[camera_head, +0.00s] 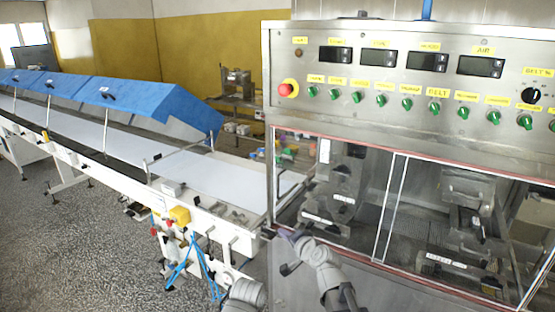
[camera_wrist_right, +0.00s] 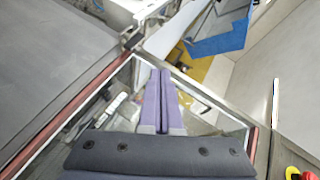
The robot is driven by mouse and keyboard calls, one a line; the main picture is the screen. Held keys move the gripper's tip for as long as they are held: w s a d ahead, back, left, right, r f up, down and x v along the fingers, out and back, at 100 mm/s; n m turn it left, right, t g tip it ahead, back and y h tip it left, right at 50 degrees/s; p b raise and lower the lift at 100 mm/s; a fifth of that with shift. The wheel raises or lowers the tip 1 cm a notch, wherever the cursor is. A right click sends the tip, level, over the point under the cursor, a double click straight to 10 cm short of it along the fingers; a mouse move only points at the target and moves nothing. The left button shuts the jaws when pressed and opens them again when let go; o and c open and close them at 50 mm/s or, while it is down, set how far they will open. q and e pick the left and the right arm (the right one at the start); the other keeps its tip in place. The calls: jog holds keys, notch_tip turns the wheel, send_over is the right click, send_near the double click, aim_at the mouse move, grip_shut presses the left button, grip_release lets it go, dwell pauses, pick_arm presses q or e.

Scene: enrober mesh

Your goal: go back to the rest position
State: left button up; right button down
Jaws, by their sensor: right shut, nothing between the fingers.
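My right gripper (camera_head: 275,231) is at the lower left corner of the enrober's window frame in the head view. The right wrist view shows its two purple fingers (camera_wrist_right: 161,75) pressed together, with nothing between them. I cannot tell whether the fingers touch the frame. My right forearm comes up from the bottom edge of the head view. My left gripper does not show in the head view.
The steel enrober (camera_head: 290,115) has a control panel with green knobs and a red stop button (camera_head: 287,89). Its windows sit below. A white conveyor belt (camera_head: 215,180) with blue covers (camera_head: 130,98) runs to the left. Bare speckled floor (camera_head: 75,240) lies in front of the conveyor.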

jog(key=s+a+f+n+g, duration=0.5)
jog(key=s+a+f+n, duration=0.15)
jog(key=s, duration=0.25)
jog(key=s+d+f+n+g+h, duration=0.3)
jog(key=s+f+g, duration=0.1)
jog(key=s, duration=0.5)
jog(key=s+d+f+n+g+h, duration=0.3)
jog(key=s+g+h, duration=0.1)
jog(key=s, duration=0.6)
jog(key=shift+d+f, duration=0.15)
jog(key=shift+f, duration=0.2)
